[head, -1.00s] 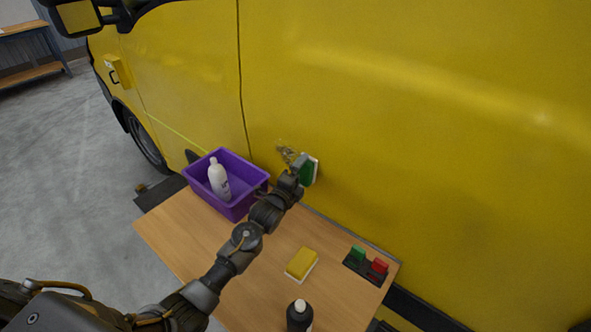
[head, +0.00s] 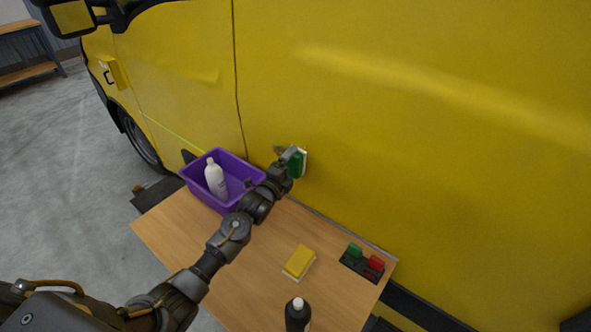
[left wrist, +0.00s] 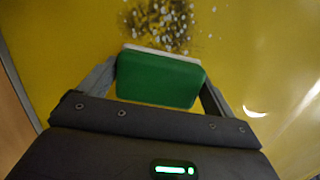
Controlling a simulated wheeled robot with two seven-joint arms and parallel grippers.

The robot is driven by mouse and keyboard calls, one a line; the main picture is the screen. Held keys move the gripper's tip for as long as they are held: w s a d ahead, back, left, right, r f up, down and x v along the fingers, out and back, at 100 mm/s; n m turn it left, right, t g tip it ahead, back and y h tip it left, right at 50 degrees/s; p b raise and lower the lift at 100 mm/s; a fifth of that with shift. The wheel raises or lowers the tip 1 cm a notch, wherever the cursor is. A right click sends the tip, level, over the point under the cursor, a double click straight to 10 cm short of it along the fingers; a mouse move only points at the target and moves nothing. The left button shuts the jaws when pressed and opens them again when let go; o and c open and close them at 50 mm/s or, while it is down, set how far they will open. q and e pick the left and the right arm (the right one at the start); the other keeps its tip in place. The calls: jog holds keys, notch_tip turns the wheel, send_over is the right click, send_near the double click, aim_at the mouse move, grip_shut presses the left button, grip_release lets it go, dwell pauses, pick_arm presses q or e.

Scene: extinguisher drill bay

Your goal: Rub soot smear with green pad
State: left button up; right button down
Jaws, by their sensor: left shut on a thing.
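My left gripper (head: 287,162) is shut on the green pad (head: 297,164), which has a white face turned to the yellow van panel (head: 400,150). The pad also shows between the fingers in the left wrist view (left wrist: 160,78). The dark soot smear (left wrist: 158,22), with pale specks in it, is on the panel just beyond the pad's white edge in the wrist view. In the head view only a small part of the smear (head: 279,149) shows, left of the pad. I cannot tell whether the pad touches the panel. My right gripper is not in view.
A wooden table (head: 190,245) stands against the van. On it are a purple bin (head: 231,199) with a white bottle (head: 215,179), a yellow pad (head: 299,261), a black holder (head: 350,266) with green and red pieces, and a dark bottle (head: 298,315).

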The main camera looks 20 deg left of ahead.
aim_at(278, 149)
pick_arm(q)
jog(key=shift+w+a+r, duration=0.1)
jog(key=shift+w+a, duration=0.05)
jog(key=shift+a, duration=0.2)
jog(key=shift+a, duration=0.1)
jog(key=a, duration=0.1)
jog(key=w+a, duration=0.1)
jog(key=a, duration=0.1)
jog(key=shift+b, duration=0.35)
jog(key=shift+w+a, duration=0.1)
jog(key=shift+w+a+b, duration=0.3)
jog(key=shift+a, duration=0.45)
jog(key=shift+w+a+b, duration=0.25)
jog(key=shift+a+b, duration=0.05)
jog(key=shift+a, duration=0.45)
jog(key=shift+a, duration=0.1)
